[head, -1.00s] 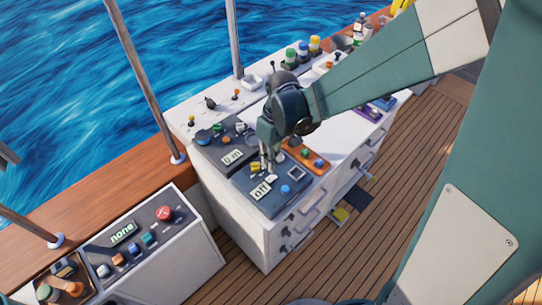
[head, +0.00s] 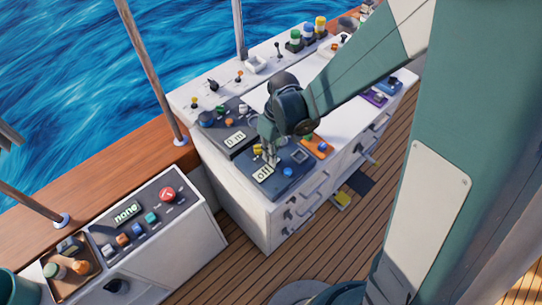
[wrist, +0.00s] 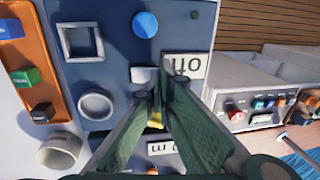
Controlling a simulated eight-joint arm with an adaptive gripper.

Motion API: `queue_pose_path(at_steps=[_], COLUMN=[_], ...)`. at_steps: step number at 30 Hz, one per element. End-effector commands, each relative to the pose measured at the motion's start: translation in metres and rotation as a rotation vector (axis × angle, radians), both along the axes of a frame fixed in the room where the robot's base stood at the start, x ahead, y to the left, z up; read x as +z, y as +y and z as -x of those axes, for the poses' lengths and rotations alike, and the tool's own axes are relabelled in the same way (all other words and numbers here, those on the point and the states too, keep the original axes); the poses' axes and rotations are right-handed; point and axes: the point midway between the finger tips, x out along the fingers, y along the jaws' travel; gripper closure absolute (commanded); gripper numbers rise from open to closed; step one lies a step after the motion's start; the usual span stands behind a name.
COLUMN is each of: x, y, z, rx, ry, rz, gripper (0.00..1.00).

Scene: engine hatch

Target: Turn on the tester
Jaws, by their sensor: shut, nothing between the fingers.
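The tester seems to be the dark blue panel (head: 282,184) on the white cabinet top; it also fills the middle of the wrist view (wrist: 115,55). Its small display (head: 263,174) reads "off" in the head view. In the wrist view the display (wrist: 190,65) is upside down and partly covered by a finger. My gripper (head: 271,160) is shut and empty, pointing down over the panel beside the display. In the wrist view my fingertips (wrist: 163,88) are close to a small pale switch (wrist: 144,75); contact is unclear. A blue knob (wrist: 145,25) sits beyond them.
A yellow part (wrist: 155,120) shows behind my fingers. An orange panel with coloured buttons (wrist: 28,70) lies alongside. A second dark panel (head: 232,138) reads "n m". A separate white console (head: 150,245) with a red button and a "none" display stands at the left.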

Motion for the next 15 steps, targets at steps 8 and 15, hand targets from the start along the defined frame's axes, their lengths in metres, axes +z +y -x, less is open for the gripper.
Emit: queue_pose_path(at_steps=[8, 15], x=[-0.0017, -0.0094], y=[0.0006, 0.0034], z=[0.0006, 0.0036], rx=[0.001, 0.002], ry=[-0.008, -0.060], rz=[0.009, 0.063], gripper=[1.00, 1.00])
